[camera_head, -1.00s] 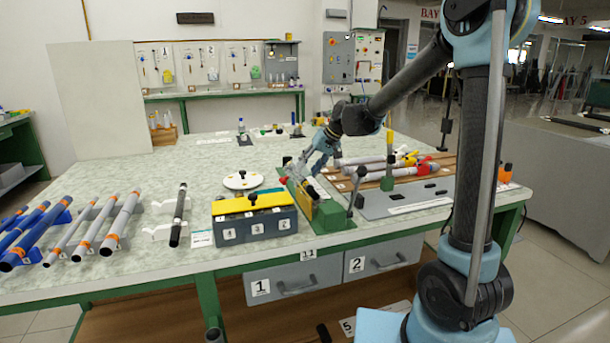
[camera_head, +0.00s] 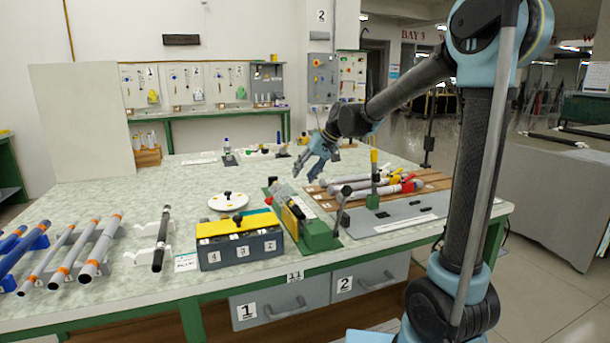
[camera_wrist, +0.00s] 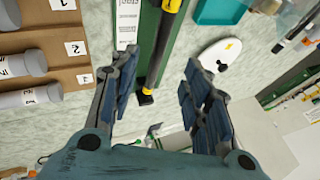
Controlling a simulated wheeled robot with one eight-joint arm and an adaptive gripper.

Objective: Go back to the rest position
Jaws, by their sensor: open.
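My gripper (camera_head: 315,160) hangs over the middle of the workbench, above and behind the green fixture (camera_head: 320,234). In the wrist view my gripper (camera_wrist: 155,95) shows its two blue-padded fingers spread wide, with nothing between them. The green fixture, with a yellow-and-black bar (camera_wrist: 163,50), lies beyond the fingers there. My gripper appears clear of the things on the bench.
A grey box with a yellow lid (camera_head: 238,225) stands left of the fixture. A white disc (camera_head: 228,202) lies behind it. Rods on a wooden rack (camera_head: 420,178) lie at right. Blue and grey rods (camera_head: 65,250) lie at left.

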